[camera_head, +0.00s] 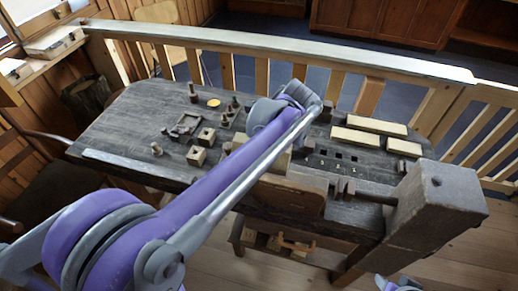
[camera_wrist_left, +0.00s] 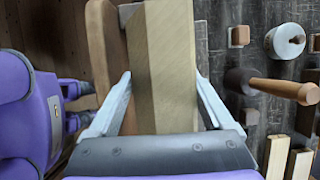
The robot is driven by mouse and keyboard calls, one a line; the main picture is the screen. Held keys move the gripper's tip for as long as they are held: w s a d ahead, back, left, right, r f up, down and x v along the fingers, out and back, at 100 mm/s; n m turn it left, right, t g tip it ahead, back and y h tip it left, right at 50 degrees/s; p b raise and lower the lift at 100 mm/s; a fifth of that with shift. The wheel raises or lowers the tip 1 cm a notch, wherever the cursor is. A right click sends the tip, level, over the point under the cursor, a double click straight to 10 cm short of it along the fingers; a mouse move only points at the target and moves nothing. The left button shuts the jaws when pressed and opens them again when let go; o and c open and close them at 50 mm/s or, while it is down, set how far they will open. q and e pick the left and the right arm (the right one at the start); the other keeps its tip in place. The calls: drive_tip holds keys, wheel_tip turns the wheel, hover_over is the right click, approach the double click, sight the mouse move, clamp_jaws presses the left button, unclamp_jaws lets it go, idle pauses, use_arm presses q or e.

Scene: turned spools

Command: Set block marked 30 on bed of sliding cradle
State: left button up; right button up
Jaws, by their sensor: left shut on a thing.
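My left gripper (camera_wrist_left: 162,105) is shut on a long pale wooden block (camera_wrist_left: 172,65), with a finger on each side of it. In the head view my left arm crosses the bench, and its jaws are hidden behind it. A pale piece of wood shows partly behind the arm there (camera_head: 279,164). No number 30 is readable on any face. I cannot tell for sure which thing is the sliding cradle; a small framed wooden piece (camera_head: 184,125) lies on the left half of the bench.
The dark bench (camera_head: 120,125) carries small square blocks with holes (camera_head: 196,156), several turned pegs, and pale long blocks (camera_head: 369,137) at the right. A large wooden vise (camera_head: 437,200) stands at the right end. A railing (camera_head: 290,56) runs behind. The bench's far left is clear.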

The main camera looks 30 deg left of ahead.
use_arm(q)
drive_tip(key=shift+f+b, duration=2.2)
drive_tip(key=shift+f, duration=1.95)
use_arm(e)
wheel_tip(320, 180, down, 6)
drive_tip(key=s, duration=0.2)
drive_tip(key=shift+f, duration=0.1)
use_arm(q)
drive_tip(key=o, duration=1.5)
drive_tip(key=shift+r+p, duration=2.15)
drive_tip(key=shift+r, duration=1.8)
use_arm(e)
drive_tip(key=shift+w+r, duration=0.3)
drive_tip(key=shift+r, duration=0.65)
drive_tip(key=shift+w+r, duration=0.3)
drive_tip(key=shift+r, duration=0.65)
drive_tip(key=shift+w+r, duration=0.3)
drive_tip(key=shift+r, duration=0.65)
